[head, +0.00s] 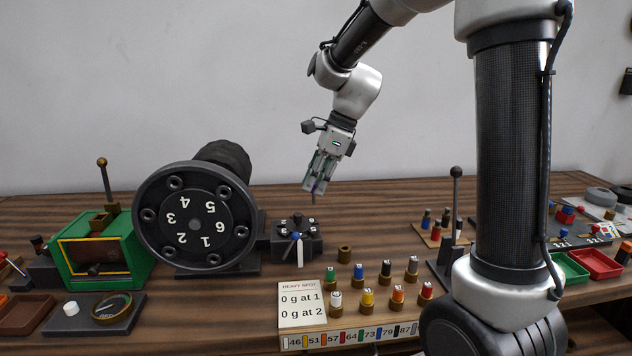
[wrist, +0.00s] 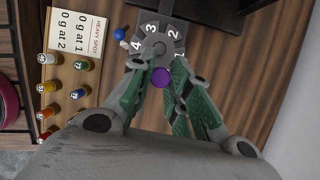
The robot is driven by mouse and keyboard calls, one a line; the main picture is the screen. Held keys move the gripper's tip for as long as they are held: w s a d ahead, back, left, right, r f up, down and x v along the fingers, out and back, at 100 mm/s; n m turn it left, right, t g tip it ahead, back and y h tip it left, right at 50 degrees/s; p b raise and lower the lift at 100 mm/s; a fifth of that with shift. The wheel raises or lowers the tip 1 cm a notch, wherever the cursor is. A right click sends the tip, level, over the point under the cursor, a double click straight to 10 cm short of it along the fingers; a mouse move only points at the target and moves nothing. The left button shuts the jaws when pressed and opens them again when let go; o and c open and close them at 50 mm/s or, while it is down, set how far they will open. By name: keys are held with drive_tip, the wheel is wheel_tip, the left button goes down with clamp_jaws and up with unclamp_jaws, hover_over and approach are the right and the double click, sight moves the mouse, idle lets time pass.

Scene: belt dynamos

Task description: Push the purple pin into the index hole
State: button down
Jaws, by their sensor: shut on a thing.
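My gripper (head: 318,186) is shut on the purple pin (wrist: 161,77), whose round purple head shows between the green fingers in the wrist view. In the head view the gripper hangs tilted above the bench, and a little purple shows at its fingertips. Below it stands a small dark index block (head: 310,232) with a blue-knobbed lever (head: 296,237). In the wrist view, its numbered dial (wrist: 166,31) lies just beyond the gripper, with numbers 1 to 4 showing. The pin appears clear of the block in the head view.
A large dark wheel (head: 195,220) with numbers 1 to 6 stands left of the block. In front are a card (head: 302,304) and a rack of several coloured weights (head: 367,300). A black-knobbed lever (head: 455,200) stands to the right.

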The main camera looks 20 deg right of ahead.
drive_tip(key=shift+f, duration=2.9)
drive_tip(key=shift+f, duration=1.45)
drive_tip(key=c, duration=1.3)
unclamp_jaws()
drive_tip(key=shift+o, duration=0.2)
drive_tip(key=v, duration=1.2)
